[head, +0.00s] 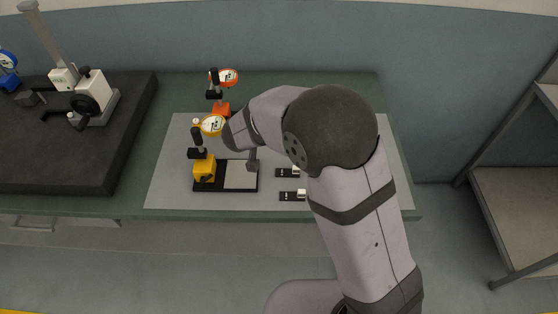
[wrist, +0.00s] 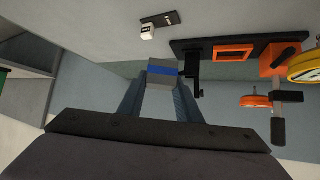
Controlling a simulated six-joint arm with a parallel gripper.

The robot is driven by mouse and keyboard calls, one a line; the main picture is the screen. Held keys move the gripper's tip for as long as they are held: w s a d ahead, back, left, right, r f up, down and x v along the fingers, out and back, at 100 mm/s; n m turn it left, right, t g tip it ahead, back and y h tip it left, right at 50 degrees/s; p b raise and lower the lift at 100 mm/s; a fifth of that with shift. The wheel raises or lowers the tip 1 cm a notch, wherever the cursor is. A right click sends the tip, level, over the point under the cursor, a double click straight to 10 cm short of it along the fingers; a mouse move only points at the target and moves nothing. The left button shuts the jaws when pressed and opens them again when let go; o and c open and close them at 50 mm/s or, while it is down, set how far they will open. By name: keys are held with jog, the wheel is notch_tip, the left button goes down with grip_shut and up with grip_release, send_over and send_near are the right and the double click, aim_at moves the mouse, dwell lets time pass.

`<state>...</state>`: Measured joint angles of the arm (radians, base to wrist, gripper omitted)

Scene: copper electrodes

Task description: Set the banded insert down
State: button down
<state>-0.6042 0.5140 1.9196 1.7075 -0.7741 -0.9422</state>
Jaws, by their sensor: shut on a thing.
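The banded insert (wrist: 162,72) is a pale grey block with a blue band, seen in the wrist view between my fingertips. My gripper (wrist: 162,85) is shut on it. In the head view my gripper (head: 252,163) hangs at the right end of a black base with a pale plate (head: 241,175); the insert cannot be made out there. The wrist view shows a black base (wrist: 205,45) with an orange frame (wrist: 235,54) beside the insert. Whether the insert touches anything below is not clear.
A red-orange gauge (head: 222,108) stands behind. Two small dark plates with white blocks (head: 287,173) (head: 293,196) lie to the right. The grey mat (head: 170,180) is clear at its left edge.

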jog(key=shift+w+a+r+n+y, duration=0.15)
jog(key=shift+w+n, duration=0.05)
jog(key=shift+w, duration=0.2)
jog(key=shift+w+a+r+n+y, duration=0.15)
jog(key=shift+w+n+y, duration=0.05)
jog(key=shift+w, duration=0.25)
jog(key=shift+w+a+r+n+y, duration=0.15)
jog(key=shift+w+n, duration=0.05)
jog(key=shift+w, duration=0.2)
jog(key=a+n+t+y, duration=0.1)
jog(key=a+n+y, duration=0.2)
jog(key=a, duration=0.3)
jog(key=shift+f+n+y, duration=0.2)
jog(key=shift+n+y, duration=0.1)
jog(key=shift+n, duration=0.2)
jog(key=shift+f+b, duration=1.85)
jog(key=shift+f, duration=3.15)
jog(key=shift+f, duration=0.15)
jog(key=c, duration=1.3)
grip_release()
jog(key=shift+f, duration=0.1)
